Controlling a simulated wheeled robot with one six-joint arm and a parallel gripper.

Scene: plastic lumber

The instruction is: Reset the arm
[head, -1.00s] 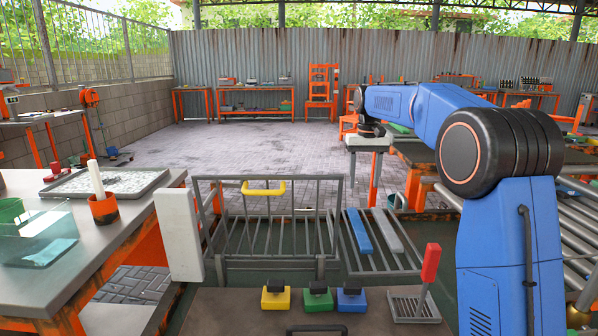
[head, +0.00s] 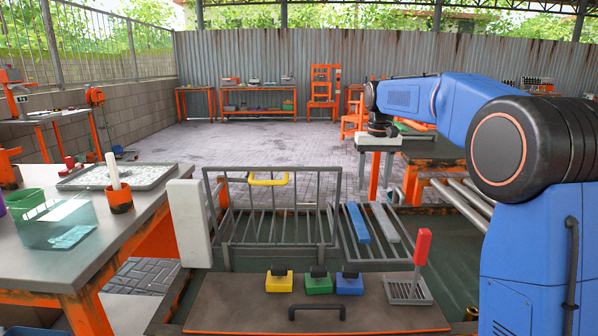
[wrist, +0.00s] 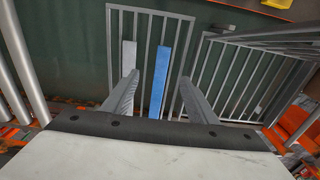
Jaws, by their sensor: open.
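My blue arm reaches forward from the right side of the head view, with its wrist (head: 381,122) pointing down at the far end. In the wrist view my gripper (wrist: 158,92) is open, its two grey fingers apart with nothing held between them. Below them, a blue bar (wrist: 160,80) and a pale grey bar (wrist: 129,57) lie on a slatted rack (wrist: 180,30). The head view also shows the blue bar (head: 358,222) and the grey bar (head: 391,225) on the rack, apart from my gripper.
A wire basket (head: 330,236) with a yellow handle (head: 268,180) stands left of the rack. A board (head: 230,310) in front carries yellow, green and blue blocks and a red-handled holder (head: 423,247). A workbench (head: 150,210) is at left. Rollers (head: 455,205) are at right.

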